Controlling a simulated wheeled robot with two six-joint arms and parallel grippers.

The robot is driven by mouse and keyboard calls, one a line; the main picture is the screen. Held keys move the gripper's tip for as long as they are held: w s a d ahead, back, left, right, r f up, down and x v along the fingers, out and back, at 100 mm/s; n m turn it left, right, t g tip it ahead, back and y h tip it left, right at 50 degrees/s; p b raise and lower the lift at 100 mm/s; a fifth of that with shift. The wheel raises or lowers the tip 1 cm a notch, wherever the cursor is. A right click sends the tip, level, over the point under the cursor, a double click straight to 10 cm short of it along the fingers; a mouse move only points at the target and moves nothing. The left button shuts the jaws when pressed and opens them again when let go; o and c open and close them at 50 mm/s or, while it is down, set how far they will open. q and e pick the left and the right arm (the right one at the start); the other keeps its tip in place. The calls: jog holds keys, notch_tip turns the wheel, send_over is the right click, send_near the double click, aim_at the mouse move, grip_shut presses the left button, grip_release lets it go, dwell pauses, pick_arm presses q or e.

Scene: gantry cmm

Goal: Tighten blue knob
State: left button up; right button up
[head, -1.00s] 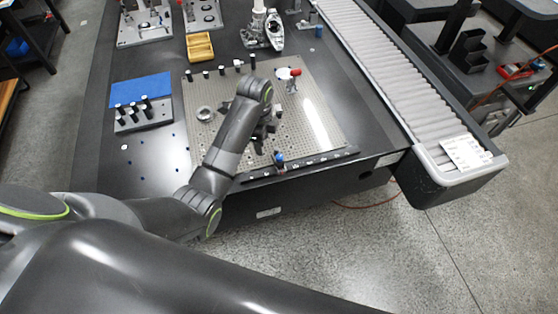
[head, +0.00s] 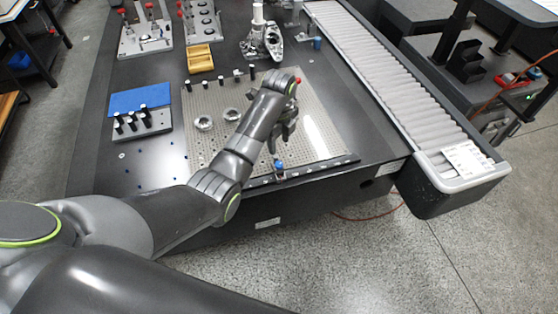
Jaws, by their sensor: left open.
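The blue knob (head: 279,164) stands upright at the front edge of the perforated metal plate (head: 315,140), on its dark front rail. My left gripper (head: 279,141) is over the plate, just behind and above the blue knob in the head view. Its jaws are open and hold nothing that I can see. It looks apart from the knob, though the exact gap is hard to judge. My right gripper is not in view.
A red knob (head: 297,80) shows just past my left wrist. A block with black pegs (head: 142,122) and a blue mat stand left. A roller conveyor (head: 380,80) runs along the right.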

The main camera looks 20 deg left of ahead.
aim_at(279, 164)
pick_arm(q)
notch_tip(279, 164, down, 9)
jog(key=shift+f, duration=0.15)
dwell(0.4)
grip_shut()
